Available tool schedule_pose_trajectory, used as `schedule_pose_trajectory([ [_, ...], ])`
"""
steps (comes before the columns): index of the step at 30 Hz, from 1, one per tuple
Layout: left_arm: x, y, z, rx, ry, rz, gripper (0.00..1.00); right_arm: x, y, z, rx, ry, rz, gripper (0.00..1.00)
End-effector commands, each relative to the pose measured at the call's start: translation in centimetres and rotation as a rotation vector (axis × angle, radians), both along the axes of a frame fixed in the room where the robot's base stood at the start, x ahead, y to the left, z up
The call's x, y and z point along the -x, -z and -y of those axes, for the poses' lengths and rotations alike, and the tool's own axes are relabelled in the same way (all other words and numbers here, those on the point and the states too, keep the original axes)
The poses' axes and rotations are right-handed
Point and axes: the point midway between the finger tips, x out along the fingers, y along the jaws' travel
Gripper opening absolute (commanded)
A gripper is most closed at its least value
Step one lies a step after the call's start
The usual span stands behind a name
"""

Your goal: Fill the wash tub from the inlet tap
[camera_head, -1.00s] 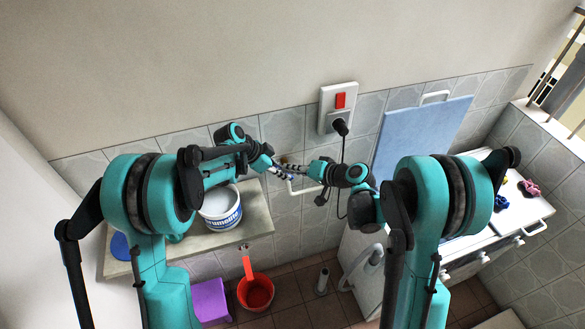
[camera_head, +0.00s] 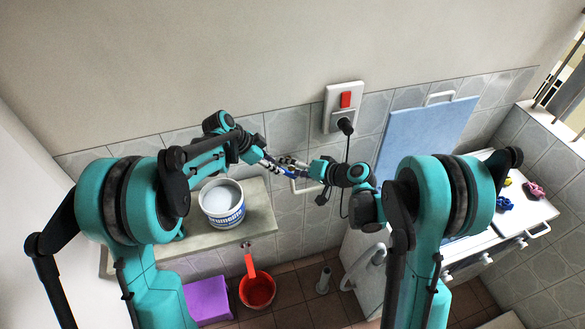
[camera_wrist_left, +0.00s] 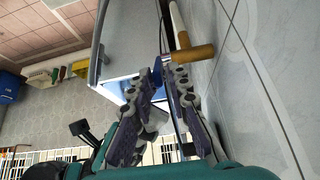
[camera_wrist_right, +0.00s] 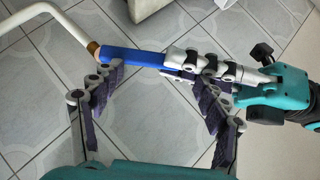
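The tap shows in the right wrist view as a white pipe (camera_wrist_right: 50,15) with a brass fitting (camera_wrist_right: 94,48) and a long blue lever (camera_wrist_right: 130,57). The left wrist view shows the brass fitting (camera_wrist_left: 193,53) just beyond my left gripper (camera_wrist_left: 165,78). Its fingers are close together at the lever's free end; whether they press on it is unclear. My right gripper (camera_wrist_right: 150,95) has its fingers wide apart and empty, just below the lever. The white washer (camera_head: 365,250), apparently holding the tub, stands at right; my right arm hides much of its top.
A light blue lid (camera_head: 425,135) stands raised against the wall. A socket with a plug (camera_head: 344,108) is above the tap. A white bucket (camera_head: 222,205) stands on the ledge at left. A red dipper (camera_head: 257,290) and purple box (camera_head: 207,300) are below it.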

Motion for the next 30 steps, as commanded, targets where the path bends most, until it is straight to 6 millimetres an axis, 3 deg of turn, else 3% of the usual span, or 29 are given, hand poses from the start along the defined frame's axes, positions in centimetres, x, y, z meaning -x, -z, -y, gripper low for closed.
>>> schedule_pose_trajectory([
  [1,0.3,-1.2,0.3,0.020,0.006,-0.002,0.29,0.1,0.7,-0.1,0.025,-0.011,0.001,0.47],
  [4,0.5,-2.1,-0.5,0.017,0.003,-0.001,0.29,0.1,0.6,0.0,0.025,-0.009,0.002,0.65],
  [9,0.6,-2.9,-1.3,0.014,0.000,0.001,0.29,0.0,0.6,0.3,0.025,-0.004,0.004,0.65],
  [11,0.6,-3.0,-1.5,0.015,-0.001,0.000,0.29,0.0,0.6,0.3,0.025,-0.003,0.004,0.53],
  [13,0.6,-2.9,-1.5,0.013,-0.001,0.001,0.29,0.0,0.6,0.3,0.024,-0.003,0.003,0.13],
  [14,0.6,-2.9,-1.5,0.012,-0.003,0.001,0.29,0.0,0.6,0.3,0.023,-0.003,0.003,0.00],
  [20,2.2,-4.3,-2.0,-0.011,-0.085,-0.021,0.29,0.0,0.4,0.3,0.020,-0.001,0.002,0.00],
  [30,10.3,-8.9,-4.9,-0.081,-0.482,-0.073,0.29,0.0,0.4,0.3,0.018,-0.001,0.002,0.00],
])
